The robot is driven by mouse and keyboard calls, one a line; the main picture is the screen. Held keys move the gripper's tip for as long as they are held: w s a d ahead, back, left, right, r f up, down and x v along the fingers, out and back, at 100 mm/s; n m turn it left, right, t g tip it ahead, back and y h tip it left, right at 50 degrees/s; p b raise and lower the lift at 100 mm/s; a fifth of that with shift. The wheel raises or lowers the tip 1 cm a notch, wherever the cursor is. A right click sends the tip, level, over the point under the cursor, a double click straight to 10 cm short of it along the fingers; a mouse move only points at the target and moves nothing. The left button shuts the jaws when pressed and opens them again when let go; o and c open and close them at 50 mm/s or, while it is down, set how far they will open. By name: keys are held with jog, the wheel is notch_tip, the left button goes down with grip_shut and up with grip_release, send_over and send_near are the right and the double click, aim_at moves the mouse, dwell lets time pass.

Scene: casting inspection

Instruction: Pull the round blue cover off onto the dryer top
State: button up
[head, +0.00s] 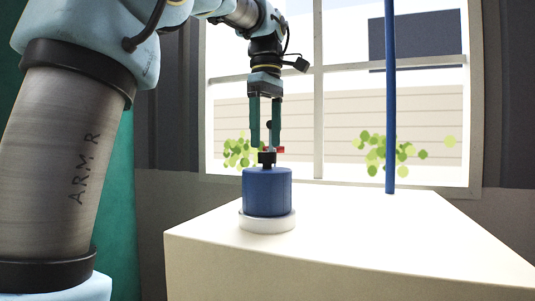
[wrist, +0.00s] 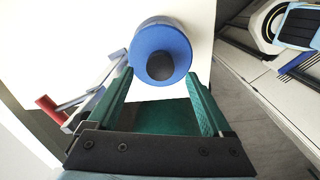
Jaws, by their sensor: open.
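The round blue cover (head: 267,192) is a short upright cylinder with a dark knob (head: 267,158) on top. It sits on a white round base (head: 267,221) on the cream dryer top (head: 340,235). In the wrist view the blue cover (wrist: 145,40) shows from above, with its dark knob (wrist: 160,67) roughly centred between the fingertips. My gripper (head: 265,146) points down just above the knob, green fingers apart and nothing held. The gripper also shows in the wrist view (wrist: 158,76). Whether the fingertips reach beside the knob is hard to tell.
A small red-ended part (head: 281,149) shows beside the fingers; in the wrist view a red handle (wrist: 50,108) with grey bars lies left of them. A blue pole (head: 390,110) stands at the dryer's far side before a window (head: 318,90). The dryer top right of the cover is clear.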

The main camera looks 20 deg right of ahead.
aim_at(267, 181)
jog(key=shift+f, duration=2.05)
grip_shut()
